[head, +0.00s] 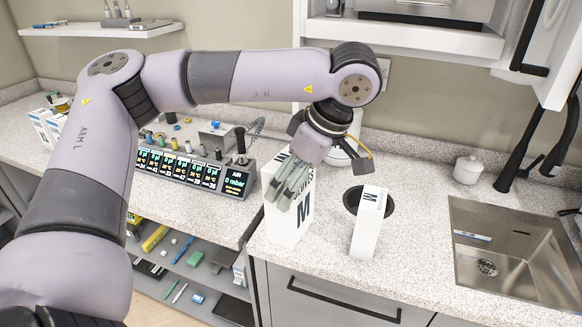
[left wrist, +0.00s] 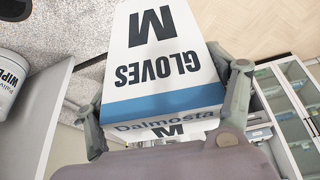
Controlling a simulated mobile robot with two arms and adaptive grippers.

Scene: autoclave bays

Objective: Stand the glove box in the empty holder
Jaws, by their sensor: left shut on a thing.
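The glove box (head: 296,222), white with a dark M, is upright in the head view, near the counter's front left corner. My left gripper (head: 292,186) is shut on its upper part from above. In the left wrist view the glove box (left wrist: 165,55) shows "GLOVES M" and a blue band, between the two fingers. I cannot tell whether its base touches the counter. A second white box marked M (head: 368,228) stands upright to the right, in front of a dark round opening. I cannot make out an empty holder. My right gripper is not in view.
A control panel with lit displays (head: 195,172) stands left of the gripper. A sink (head: 520,250) and a small white jar (head: 467,170) are at the right. A wipes tub (left wrist: 8,82) shows in the left wrist view. Counter between the second box and sink is clear.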

